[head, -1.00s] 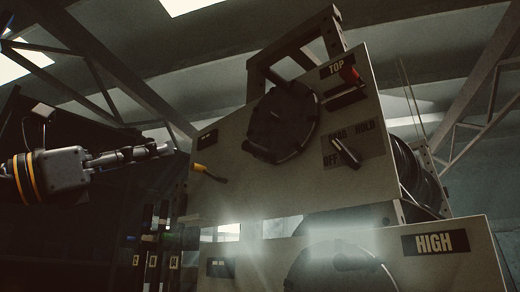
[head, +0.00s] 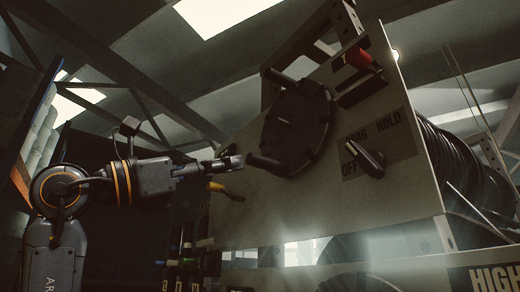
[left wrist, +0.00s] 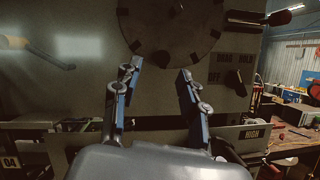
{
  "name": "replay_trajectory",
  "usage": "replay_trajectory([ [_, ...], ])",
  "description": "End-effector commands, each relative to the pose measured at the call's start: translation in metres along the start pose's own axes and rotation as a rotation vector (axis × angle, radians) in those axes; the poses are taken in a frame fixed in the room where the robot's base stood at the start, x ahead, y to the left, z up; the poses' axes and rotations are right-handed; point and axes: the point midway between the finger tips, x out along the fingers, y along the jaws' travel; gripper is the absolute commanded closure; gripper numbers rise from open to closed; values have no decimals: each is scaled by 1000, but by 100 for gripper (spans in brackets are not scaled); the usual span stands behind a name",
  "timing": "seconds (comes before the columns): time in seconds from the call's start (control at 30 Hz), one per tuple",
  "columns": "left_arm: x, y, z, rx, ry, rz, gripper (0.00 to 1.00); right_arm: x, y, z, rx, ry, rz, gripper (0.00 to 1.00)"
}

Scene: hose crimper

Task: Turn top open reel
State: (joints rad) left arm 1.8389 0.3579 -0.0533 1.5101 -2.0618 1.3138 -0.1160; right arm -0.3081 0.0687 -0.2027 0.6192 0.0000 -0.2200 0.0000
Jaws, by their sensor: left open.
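The disc (left wrist: 168,22) also shows at the top of the left wrist view. My right gripper is out of view.
A red lever (head: 361,60) and a drag/hold/off knob (head: 365,156) are right of the disc. A yellow-tipped lever (head: 225,190) sits just below my left gripper. Hose (head: 455,170) is wound behind the panel. A lower panel is marked HIGH (head: 495,280).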

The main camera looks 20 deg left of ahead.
Motion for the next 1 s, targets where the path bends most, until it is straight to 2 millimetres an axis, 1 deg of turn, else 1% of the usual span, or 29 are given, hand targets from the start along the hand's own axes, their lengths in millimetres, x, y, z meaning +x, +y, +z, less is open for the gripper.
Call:
replay_trajectory([
  [0.03, 15, 0, 4, -3, 2, -5, 57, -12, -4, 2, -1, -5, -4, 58],
  [0.1, 30, 0, 4, -2, 2, -4, 57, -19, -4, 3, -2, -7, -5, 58],
  [0.2, 49, 0, 4, -3, 2, -4, 57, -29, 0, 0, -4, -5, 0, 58],
  [0.3, 63, 0, 3, -2, 1, -3, 57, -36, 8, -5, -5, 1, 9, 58],
  [0.4, 72, 0, 2, -1, 0, -2, 57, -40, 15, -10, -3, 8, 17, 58],
  [0.5, 77, 0, 1, 0, 0, -1, 57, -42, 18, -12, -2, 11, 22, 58],
  [0.8, 79, 0, -1, 1, 1, 0, 57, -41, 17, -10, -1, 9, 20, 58],
  [0.87, 79, 0, -1, 1, 1, 0, 68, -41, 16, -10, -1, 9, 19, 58],
  [0.9, 79, 0, -1, 1, 1, -1, 76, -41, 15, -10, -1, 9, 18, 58],
  [0.97, 79, 0, 0, 1, 1, -1, 88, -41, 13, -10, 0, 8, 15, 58],
  [1.0, 79, 0, 0, 1, 1, -1, 96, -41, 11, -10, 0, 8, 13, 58],
])
